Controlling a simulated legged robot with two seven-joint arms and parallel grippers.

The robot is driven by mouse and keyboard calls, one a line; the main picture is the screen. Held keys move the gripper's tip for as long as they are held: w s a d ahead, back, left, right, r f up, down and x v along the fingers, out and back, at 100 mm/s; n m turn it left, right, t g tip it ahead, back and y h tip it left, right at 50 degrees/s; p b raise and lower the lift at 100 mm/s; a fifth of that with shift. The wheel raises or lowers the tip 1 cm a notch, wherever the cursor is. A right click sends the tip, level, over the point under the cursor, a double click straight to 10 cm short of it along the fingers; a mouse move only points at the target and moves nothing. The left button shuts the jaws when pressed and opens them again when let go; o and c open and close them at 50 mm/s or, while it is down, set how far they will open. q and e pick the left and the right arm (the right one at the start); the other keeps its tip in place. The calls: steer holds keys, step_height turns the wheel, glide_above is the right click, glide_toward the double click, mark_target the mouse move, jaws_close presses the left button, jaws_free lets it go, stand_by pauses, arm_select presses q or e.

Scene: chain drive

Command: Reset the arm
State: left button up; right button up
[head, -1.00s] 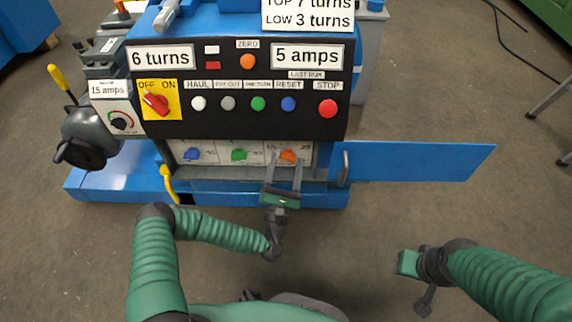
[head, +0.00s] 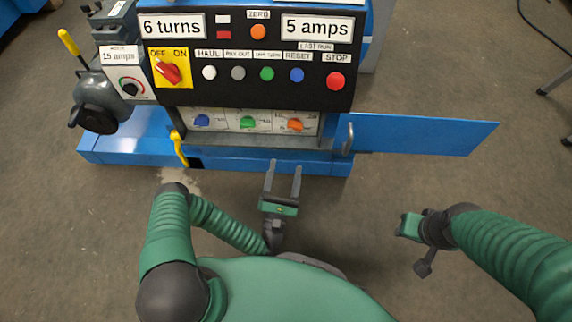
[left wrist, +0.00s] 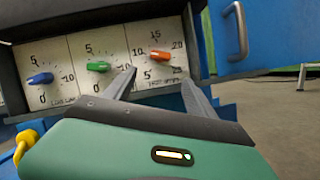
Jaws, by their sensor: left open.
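My left gripper (head: 283,182) is open and empty, in front of the blue machine's lower edge. Its two fingers point toward the open compartment and are apart from the knobs. In the left wrist view the fingers (left wrist: 158,88) stand below the orange knob (left wrist: 164,57). That compartment also holds a green knob (head: 247,122) and a blue knob (head: 202,120). My right gripper (head: 408,226) is at the right, over the floor and away from the machine; its jaws are too unclear to judge.
The blue compartment door (head: 425,134) stands open to the right. Above is the black panel (head: 230,92) with a red switch (head: 170,73), several buttons and signs reading 6 turns and 5 amps. A yellow handle (head: 179,148) juts out at the lower left. Floor around my arms is clear.

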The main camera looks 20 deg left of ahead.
arm_select(q)
steer(key=w+d+f+m+g+h, duration=0.35)
steer(key=d+m+g+h, duration=0.25)
steer(key=m+h, duration=0.7)
steer(key=s+a+r+m+g+y, duration=0.35)
steer(key=a+m+g+y, duration=0.55)
steer(key=m, duration=0.8)
steer(key=s+a+r+m+g+y, duration=0.1)
steer(key=s+r+m+g, duration=0.25)
steer(key=s+r, duration=0.8)
step_height(320, 180, up, 38)
steer(key=p, duration=3.8)
steer(key=shift+n+g, duration=0.35)
steer(key=shift+n, duration=0.1)
